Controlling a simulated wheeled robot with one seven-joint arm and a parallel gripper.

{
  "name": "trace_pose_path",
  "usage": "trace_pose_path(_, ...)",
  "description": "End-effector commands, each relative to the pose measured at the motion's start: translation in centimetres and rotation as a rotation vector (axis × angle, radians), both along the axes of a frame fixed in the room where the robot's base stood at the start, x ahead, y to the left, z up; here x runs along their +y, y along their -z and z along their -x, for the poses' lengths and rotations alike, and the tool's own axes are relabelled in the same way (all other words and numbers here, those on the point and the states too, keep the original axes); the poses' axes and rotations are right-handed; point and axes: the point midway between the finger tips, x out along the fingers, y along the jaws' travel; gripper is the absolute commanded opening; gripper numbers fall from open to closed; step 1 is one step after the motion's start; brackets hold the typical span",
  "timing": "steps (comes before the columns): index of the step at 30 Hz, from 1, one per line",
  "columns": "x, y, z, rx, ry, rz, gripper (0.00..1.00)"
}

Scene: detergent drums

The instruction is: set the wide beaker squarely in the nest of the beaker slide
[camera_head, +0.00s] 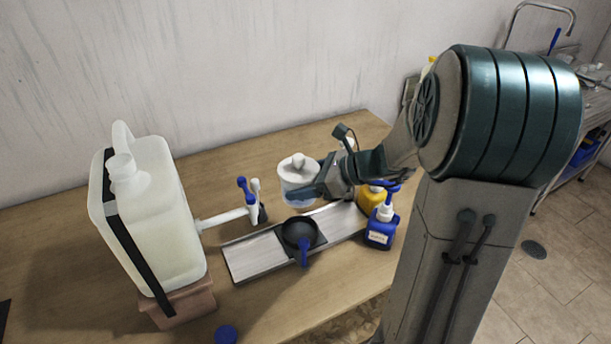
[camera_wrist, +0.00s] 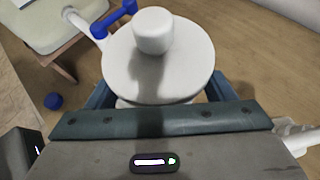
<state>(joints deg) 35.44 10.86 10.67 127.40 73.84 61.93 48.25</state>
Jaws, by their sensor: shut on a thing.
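The wide beaker (camera_head: 298,178) is white and has a round lid with a knob on top. My gripper (camera_head: 310,190) is shut on it from the right, and it looks upright. In the wrist view the lid of the beaker (camera_wrist: 160,75) hides most of its body, with a blue finger showing at each side. The beaker slide (camera_head: 258,256) is a grey metal track on the table. Its nest (camera_head: 299,231) is a dark round cup with a blue handle, and it looks empty. The beaker is behind the nest in the head view; I cannot tell its height above the table.
A large white drum (camera_head: 150,225) with a black strap stands on a brown block (camera_head: 178,304) at left. Its spout leads to a blue-handled tap (camera_head: 248,197) left of the beaker. Blue (camera_head: 381,230) and yellow (camera_head: 370,197) pump bottles stand right of the slide. A blue cap (camera_head: 226,334) lies in front.

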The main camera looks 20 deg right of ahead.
Motion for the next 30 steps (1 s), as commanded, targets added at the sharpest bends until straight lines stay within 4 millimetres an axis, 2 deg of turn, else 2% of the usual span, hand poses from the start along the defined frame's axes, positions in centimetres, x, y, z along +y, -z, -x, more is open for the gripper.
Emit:
trace_pose_path(1, -0.1, 2.3, 0.0, -0.001, 0.002, -0.001, 0.44)
trace_pose_path(7, -0.1, 5.6, 0.0, -0.002, 0.002, -0.001, 0.44)
trace_pose_path(20, 0.0, 7.7, 0.0, -0.004, 0.0, -0.001, 0.44)
trace_pose_path(30, 0.0, 10.1, 0.0, -0.003, 0.0, 0.0, 0.44)
